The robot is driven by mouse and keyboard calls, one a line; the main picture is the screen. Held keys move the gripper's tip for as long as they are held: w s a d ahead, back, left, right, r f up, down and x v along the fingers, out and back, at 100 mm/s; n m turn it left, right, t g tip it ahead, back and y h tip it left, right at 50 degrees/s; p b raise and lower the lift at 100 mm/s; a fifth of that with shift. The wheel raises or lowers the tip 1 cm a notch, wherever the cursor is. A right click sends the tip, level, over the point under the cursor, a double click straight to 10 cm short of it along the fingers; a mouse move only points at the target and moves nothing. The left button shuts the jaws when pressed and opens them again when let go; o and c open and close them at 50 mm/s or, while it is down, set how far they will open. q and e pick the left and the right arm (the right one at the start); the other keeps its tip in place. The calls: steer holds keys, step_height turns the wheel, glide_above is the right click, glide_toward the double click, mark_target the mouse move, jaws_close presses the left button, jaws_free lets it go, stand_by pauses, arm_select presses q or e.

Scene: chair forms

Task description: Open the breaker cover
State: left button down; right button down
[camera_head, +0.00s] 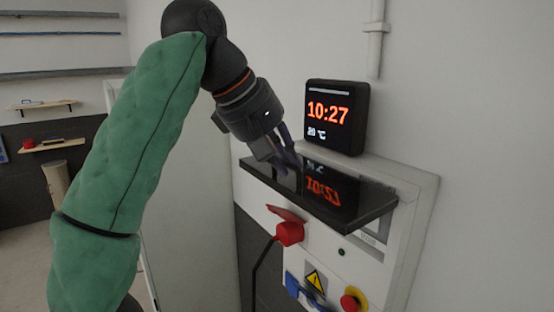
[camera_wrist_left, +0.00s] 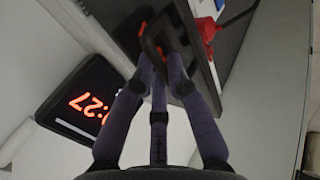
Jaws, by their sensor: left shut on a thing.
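The breaker cover (camera_head: 350,208) is a dark, glossy panel on the white wall box (camera_head: 415,210). In the head view it sticks out from the box, tilted, and reflects the clock. My left gripper (camera_head: 287,158) is at the cover's far left part, with its fingers shut on it. In the left wrist view the fingertips (camera_wrist_left: 160,62) meet at a dark edge of the cover (camera_wrist_left: 120,20); the exact contact is partly hidden by the fingers. My right gripper is in neither view.
A black clock (camera_head: 336,117) reading 10:27 stands above the box, close to the gripper. Below the cover are a red plug (camera_head: 289,233), a yellow warning sign (camera_head: 315,281) and a red-and-yellow button (camera_head: 352,300). Wall shelves (camera_head: 52,145) are far left.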

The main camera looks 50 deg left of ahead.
arm_select(q)
steer(key=shift+w+d, duration=0.1)
steer(key=shift+w, duration=0.25)
steer(key=c, duration=1.3)
jaws_free()
steer(key=shift+o, duration=0.3)
steer(key=shift+w+f, duration=0.1)
steer(key=shift+w, duration=0.5)
steer(key=shift+s, duration=0.5)
steer(key=shift+w, duration=0.1)
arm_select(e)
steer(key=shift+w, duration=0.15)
arm_select(q)
steer(key=shift+w, duration=0.1)
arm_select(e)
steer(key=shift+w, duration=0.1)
